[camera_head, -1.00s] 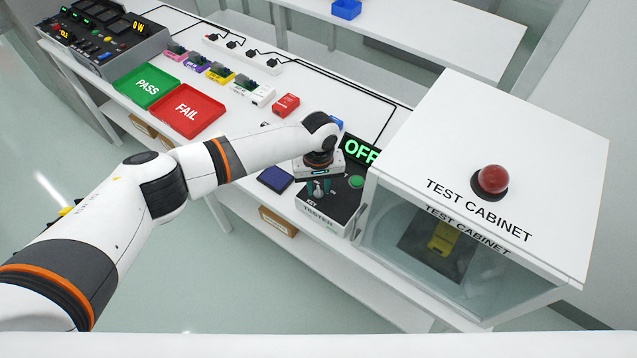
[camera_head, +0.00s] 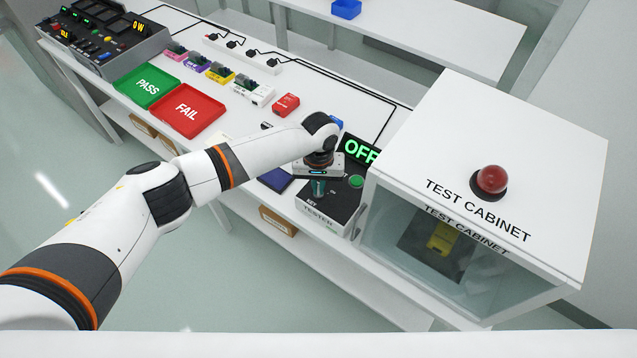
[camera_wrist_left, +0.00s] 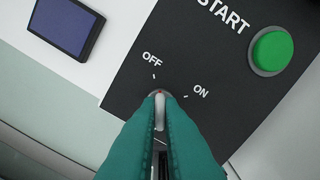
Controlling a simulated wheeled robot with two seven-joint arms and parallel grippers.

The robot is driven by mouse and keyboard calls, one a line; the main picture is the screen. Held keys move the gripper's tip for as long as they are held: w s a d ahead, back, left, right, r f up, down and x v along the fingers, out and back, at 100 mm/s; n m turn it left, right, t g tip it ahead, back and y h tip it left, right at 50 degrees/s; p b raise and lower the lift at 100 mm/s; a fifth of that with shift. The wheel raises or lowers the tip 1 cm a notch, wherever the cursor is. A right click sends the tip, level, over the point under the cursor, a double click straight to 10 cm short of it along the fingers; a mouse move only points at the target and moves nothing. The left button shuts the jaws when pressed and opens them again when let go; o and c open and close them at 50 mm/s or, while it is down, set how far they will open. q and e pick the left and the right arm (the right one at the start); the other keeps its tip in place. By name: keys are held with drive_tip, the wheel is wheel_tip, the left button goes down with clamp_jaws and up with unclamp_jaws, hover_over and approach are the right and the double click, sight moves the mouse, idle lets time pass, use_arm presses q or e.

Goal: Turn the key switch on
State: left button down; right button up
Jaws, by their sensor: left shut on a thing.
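The tester (camera_head: 336,210) is a box with a black top at the front of the bench, and its display (camera_head: 360,150) reads OFF in green. In the left wrist view the pale key (camera_wrist_left: 159,112) of the key switch stands between the teal fingertips, with the OFF mark above it and the ON mark to its upper right. The key lies nearly in line with the OFF mark. My left gripper (camera_head: 318,188) is shut on the key from above; its fingers (camera_wrist_left: 160,118) hide most of the switch. My right gripper is not in view.
A green START button (camera_wrist_left: 272,51) sits beside the switch. A dark blue pad (camera_head: 275,180) lies left of the tester, and the test cabinet (camera_head: 560,150) stands close on its right. Red FAIL (camera_head: 217,106) and green PASS (camera_head: 172,76) trays lie further left.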

sight(318, 187)
use_arm(q)
drive_tip(key=m, duration=0.3)
drive_tip(key=shift+m, duration=0.3)
drive_tip(key=m, duration=0.3)
drive_tip(key=shift+m+p, duration=0.3)
drive_tip(key=m, duration=0.3)
drive_tip(key=shift+m, duration=1.9)
drive_tip(key=c, duration=1.6)
unclamp_jaws()
drive_tip(key=shift+o, duration=0.2)
wheel_tip(318, 187, up, 12)
drive_tip(key=b, duration=0.2)
